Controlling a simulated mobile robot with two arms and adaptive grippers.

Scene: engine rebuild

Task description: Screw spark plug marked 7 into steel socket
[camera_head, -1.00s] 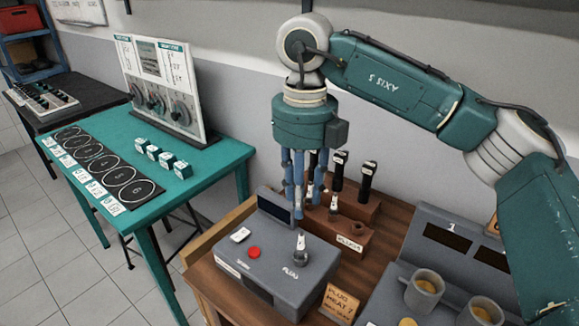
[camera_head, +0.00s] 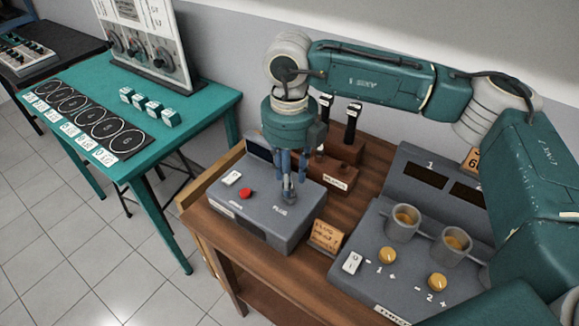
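My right gripper (camera_head: 290,178) points down over the grey box marked PLUG (camera_head: 262,222), at the right part of its top. Its slim blue fingers look spread apart. A small metal piece (camera_head: 288,194) stands upright on the box just below and between them, partly hidden by the fingers; I cannot read any number on it or tell whether it is plug or socket. The wooden plug rack (camera_head: 328,176) is behind the gripper and partly covered by it. My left gripper is not in view.
The box carries a red button (camera_head: 246,193) and a white switch (camera_head: 231,178). A heat card (camera_head: 326,236) stands to its right. Farther right, a grey console (camera_head: 350,242) holds two cups (camera_head: 403,222). Black-handled tools (camera_head: 352,123) stand behind. A teal table (camera_head: 205,108) is at left.

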